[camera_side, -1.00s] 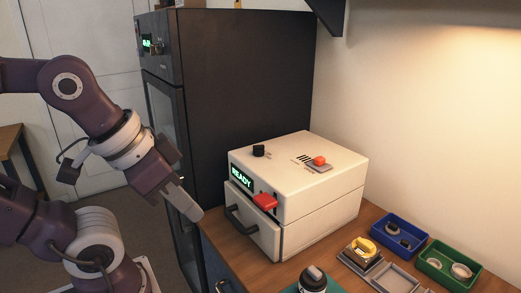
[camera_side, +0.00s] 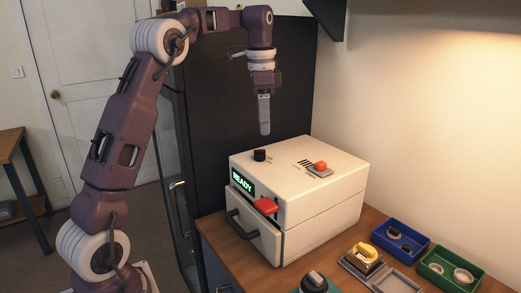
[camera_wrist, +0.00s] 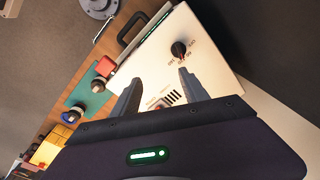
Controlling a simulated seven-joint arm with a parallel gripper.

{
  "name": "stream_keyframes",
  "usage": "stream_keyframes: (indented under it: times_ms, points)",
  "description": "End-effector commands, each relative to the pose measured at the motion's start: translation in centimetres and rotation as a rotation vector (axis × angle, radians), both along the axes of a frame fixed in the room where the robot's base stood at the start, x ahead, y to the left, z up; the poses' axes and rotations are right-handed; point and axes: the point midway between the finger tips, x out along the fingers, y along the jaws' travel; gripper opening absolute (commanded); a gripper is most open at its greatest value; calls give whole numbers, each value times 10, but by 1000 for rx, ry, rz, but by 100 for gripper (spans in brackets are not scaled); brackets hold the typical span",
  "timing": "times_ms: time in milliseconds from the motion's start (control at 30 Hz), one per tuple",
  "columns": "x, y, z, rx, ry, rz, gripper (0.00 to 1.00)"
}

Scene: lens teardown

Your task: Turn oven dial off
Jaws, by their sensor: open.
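The white oven box (camera_side: 300,178) stands on the wooden counter with a lit green READY display (camera_side: 241,184) on its front. Its black dial (camera_side: 260,155) is on the top face, near the front left edge.
A black handle (camera_side: 240,224) is on the box front. Blue (camera_side: 401,236) and green (camera_side: 450,266) bins stand at right. A tall dark cabinet (camera_side: 215,110) rises behind.

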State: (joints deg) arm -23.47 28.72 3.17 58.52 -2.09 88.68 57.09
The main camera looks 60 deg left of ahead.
Motion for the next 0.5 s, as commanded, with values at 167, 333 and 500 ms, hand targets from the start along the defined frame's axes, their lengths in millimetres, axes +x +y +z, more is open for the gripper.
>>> stream_keyframes:
  times_ms: [167, 333, 500]
  points:
    - [21, 45, -36, -18, 66, -99, 52]
    - [22, 49, -57, -23, 76, -115, 52]
    - [22, 48, -90, -23, 74, -115, 52]
